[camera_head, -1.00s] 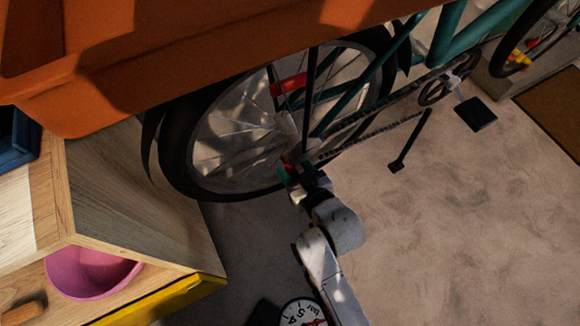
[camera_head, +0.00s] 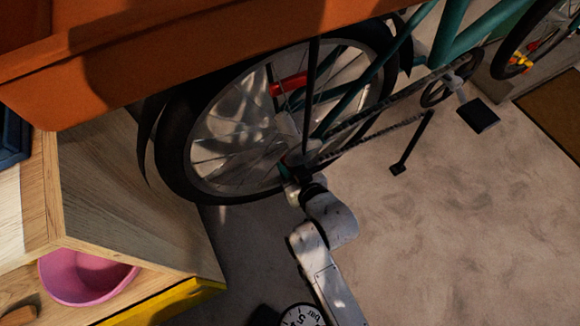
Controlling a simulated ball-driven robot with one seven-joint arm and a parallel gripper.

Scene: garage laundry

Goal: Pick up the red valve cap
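My gripper (camera_head: 290,180) is at the lower part of the bicycle's rear wheel (camera_head: 180,165), close to the hub and spokes. It is small, dark and partly hidden by my wrist, so I cannot tell whether it is open or shut, or whether it holds anything. I cannot make out the red valve cap for certain. A red bar-like part (camera_head: 289,84) shows among the upper spokes, apart from my gripper; it looks too large for a valve cap.
A large orange bin (camera_head: 100,75) fills the top left. A wooden cabinet (camera_head: 140,200) with a pink bowl (camera_head: 85,278) stands at left. A pedal (camera_head: 478,114) juts out right. A round dial (camera_head: 300,316) is at the bottom edge.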

